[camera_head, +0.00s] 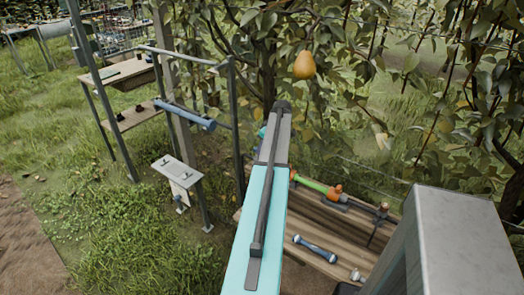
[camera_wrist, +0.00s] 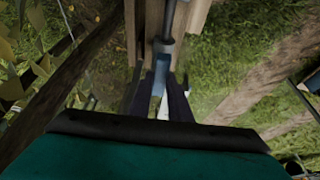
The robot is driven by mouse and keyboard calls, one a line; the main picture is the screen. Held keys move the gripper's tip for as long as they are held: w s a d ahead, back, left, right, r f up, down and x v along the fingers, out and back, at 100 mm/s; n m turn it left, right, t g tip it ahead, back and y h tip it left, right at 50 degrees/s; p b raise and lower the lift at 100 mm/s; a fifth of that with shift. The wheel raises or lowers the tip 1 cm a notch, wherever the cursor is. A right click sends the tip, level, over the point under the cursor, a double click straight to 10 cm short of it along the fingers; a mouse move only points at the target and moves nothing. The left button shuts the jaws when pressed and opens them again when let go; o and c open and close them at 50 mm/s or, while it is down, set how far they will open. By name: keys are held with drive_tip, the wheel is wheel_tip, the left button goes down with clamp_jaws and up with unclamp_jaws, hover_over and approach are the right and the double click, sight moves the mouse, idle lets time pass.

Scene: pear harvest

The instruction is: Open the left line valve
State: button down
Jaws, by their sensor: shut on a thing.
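In the wrist view, the two dark fingers of my gripper (camera_wrist: 158,100) are closed on the sides of a blue handle-like piece (camera_wrist: 160,74). A grey rod with a rounded collar (camera_wrist: 164,46) meets the far end of this piece, in front of a wooden board (camera_wrist: 192,18). The piece may be the left line valve's handle; the view is too close to tell its turn. In the head view my teal arm reaches away and hides the gripper and what it holds.
A wooden bench right of my arm holds a green-and-orange tool (camera_head: 318,186) and a blue-ended tool (camera_head: 316,248). A metal frame with a blue-grey cylinder (camera_head: 185,115) and a small stand (camera_head: 178,170) are left. A pear (camera_head: 304,65) hangs among leafy branches ahead.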

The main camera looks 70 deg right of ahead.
idle(0.3)
drive_tip(key=c, duration=1.6)
unclamp_jaws()
drive_tip(key=shift+c, duration=0.2)
drive_tip(key=b+v, duration=0.2)
drive_tip(key=v, duration=1.1)
drive_tip(key=shift+r, duration=0.4)
drive_tip(key=shift+s, duration=0.1)
